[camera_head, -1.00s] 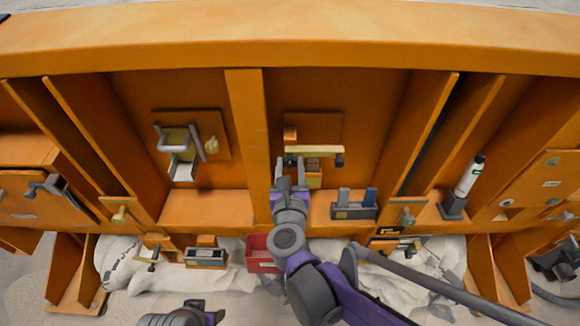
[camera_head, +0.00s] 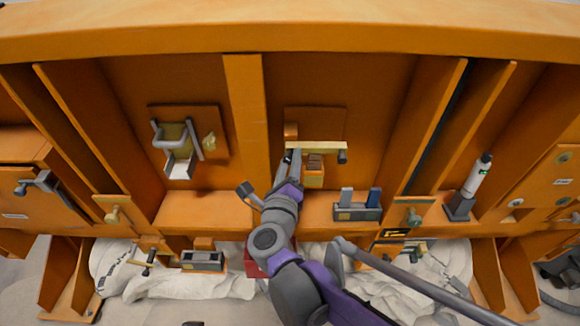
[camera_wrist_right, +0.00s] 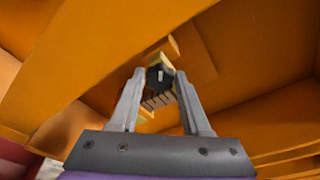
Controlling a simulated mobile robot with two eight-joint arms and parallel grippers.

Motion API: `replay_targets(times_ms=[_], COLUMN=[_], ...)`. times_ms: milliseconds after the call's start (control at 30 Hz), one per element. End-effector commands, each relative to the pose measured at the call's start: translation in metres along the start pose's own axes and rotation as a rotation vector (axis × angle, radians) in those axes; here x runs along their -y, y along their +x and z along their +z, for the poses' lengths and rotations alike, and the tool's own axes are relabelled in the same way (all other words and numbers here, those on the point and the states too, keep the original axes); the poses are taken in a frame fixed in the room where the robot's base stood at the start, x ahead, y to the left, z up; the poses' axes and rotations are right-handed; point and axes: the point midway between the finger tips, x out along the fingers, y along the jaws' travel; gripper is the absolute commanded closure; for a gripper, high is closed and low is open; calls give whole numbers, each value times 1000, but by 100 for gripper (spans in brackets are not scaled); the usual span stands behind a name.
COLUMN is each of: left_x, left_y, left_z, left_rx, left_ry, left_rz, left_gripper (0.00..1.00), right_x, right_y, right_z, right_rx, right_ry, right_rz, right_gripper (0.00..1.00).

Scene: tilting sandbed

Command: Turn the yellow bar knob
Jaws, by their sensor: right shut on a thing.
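The yellow bar knob (camera_head: 318,146) is a long pale-yellow bar on an orange plate in the middle bay. It lies nearly level, with a dark piece under its right end. My right gripper (camera_head: 292,158) is at the bar's left end, coming from below. In the right wrist view, its two grey fingers (camera_wrist_right: 158,82) stand either side of a dark piece beneath the yellow bar end (camera_wrist_right: 172,50); they are shut on this end of the knob. The finger contact itself is small and partly hidden. My left gripper is out of view.
A grey handle (camera_head: 178,140) sits on the panel to the left. A white cylinder (camera_head: 475,178) stands farther right. Orange ribs (camera_head: 245,130) bound the bay.

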Motion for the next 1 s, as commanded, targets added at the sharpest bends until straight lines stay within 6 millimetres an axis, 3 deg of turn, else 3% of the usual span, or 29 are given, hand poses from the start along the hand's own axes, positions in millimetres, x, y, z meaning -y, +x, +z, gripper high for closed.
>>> replay_targets(times_ms=[1000], left_x=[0], left_y=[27], left_z=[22], left_rx=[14], left_ry=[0], left_rz=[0], left_gripper=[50], right_x=[-3], right_y=[0], right_z=[-2], right_rx=[0], right_ry=[-953], right_rz=[-168], right_gripper=[100])
